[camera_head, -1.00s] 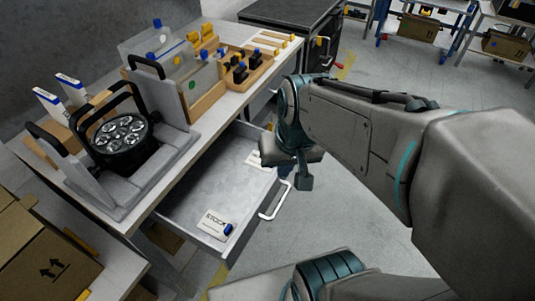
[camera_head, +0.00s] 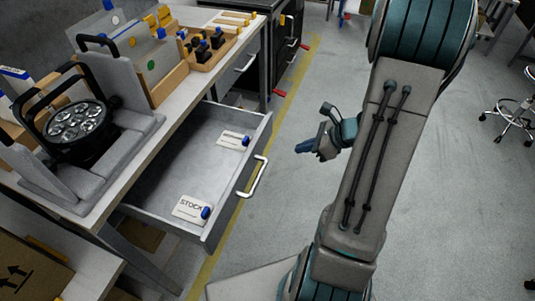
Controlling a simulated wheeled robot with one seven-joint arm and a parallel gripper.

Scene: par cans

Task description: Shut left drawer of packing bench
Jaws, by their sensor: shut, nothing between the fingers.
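The packing bench (camera_head: 178,100) runs along the left, with its drawer (camera_head: 170,178) pulled open toward the aisle. The drawer is grey, with a white bar handle (camera_head: 259,178) on its front. Inside lie a card marked STOCK (camera_head: 188,208) and a second card (camera_head: 232,139), each with a small blue item. My gripper (camera_head: 308,147) is shut and empty. In the picture it is to the right of the drawer handle, apart from it, over the aisle floor. My arm stands to the right of it.
On the bench stand a par can light (camera_head: 78,122) in a grey foam cradle and a wooden tray (camera_head: 215,58) of dark parts. A cardboard box (camera_head: 32,268) is at lower left. A wheeled stool (camera_head: 512,118) stands at far right. The aisle floor between is clear.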

